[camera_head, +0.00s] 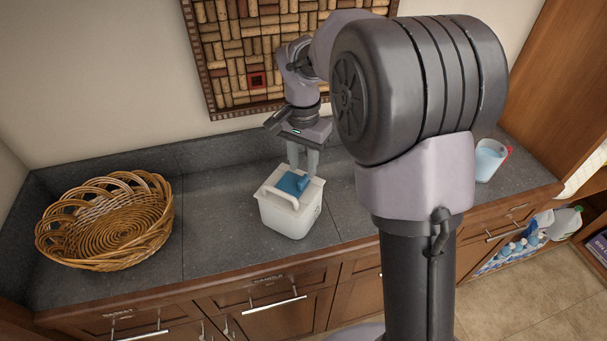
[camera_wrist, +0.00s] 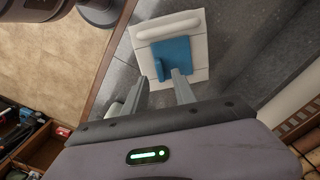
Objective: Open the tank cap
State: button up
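The white tank (camera_head: 291,214) stands on the dark counter, with a blue cap (camera_head: 290,184) on its top and a white handle bar (camera_head: 281,197) along its near side. In the wrist view the blue cap (camera_wrist: 173,57) lies flat on the tank top and has a raised blue tab (camera_wrist: 159,69). My gripper (camera_head: 303,170) points down just above the cap. In the wrist view my gripper's fingers (camera_wrist: 162,77) are apart, with the tab showing near the gap between their tips. Whether a finger touches the tab I cannot tell.
A wicker basket (camera_head: 108,222) sits on the counter at the left. A clear pitcher with bluish contents (camera_head: 488,160) stands at the right. A cork board (camera_head: 250,50) hangs on the wall behind. The counter between basket and tank is clear.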

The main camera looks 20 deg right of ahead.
aim_at(303, 179)
notch_tip(303, 179, down, 4)
jog(key=shift+b, duration=0.35)
grip_shut()
dwell(1.2)
